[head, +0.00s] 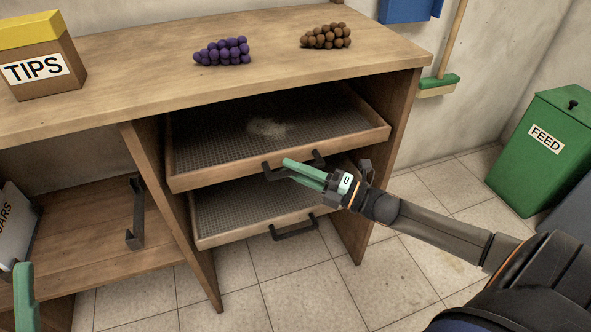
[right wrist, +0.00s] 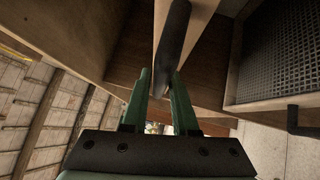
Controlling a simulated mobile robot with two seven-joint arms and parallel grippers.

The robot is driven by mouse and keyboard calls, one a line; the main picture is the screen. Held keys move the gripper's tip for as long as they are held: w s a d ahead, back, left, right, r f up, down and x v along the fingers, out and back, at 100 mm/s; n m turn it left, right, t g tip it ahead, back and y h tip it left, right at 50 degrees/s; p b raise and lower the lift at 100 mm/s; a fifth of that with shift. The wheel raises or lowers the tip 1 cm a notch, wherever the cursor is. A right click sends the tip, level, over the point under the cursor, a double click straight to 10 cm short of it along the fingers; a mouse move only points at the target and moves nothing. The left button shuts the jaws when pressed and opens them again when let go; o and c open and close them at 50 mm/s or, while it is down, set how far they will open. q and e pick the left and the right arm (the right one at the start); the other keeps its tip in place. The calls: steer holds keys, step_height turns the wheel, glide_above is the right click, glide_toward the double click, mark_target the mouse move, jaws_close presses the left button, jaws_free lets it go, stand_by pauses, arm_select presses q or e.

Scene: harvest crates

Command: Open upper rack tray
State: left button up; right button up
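The upper rack tray (head: 215,177) is a shallow wooden frame with a mesh floor, under the wooden top; a pale clump (head: 268,128) lies in it. Its dark bar handle (head: 272,172) is on its front and also shows in the right wrist view (right wrist: 172,45). My right gripper (head: 288,170) is at this handle. In the right wrist view its two green fingers (right wrist: 160,80) stand apart, with the bar between or just beyond their tips. Contact is not clear. Only one green finger of my left gripper (head: 24,295) shows, at the lower left.
The lower tray (head: 215,238), with its own handle (head: 295,228), sits just below. Grapes, purple (head: 222,51) and brown (head: 326,37), and a TIPS box (head: 40,55) stand on top. A green FEED bin (head: 548,150) is at right. Tiled floor in front is clear.

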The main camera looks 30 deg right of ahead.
jaws_close()
stand_by(1.0)
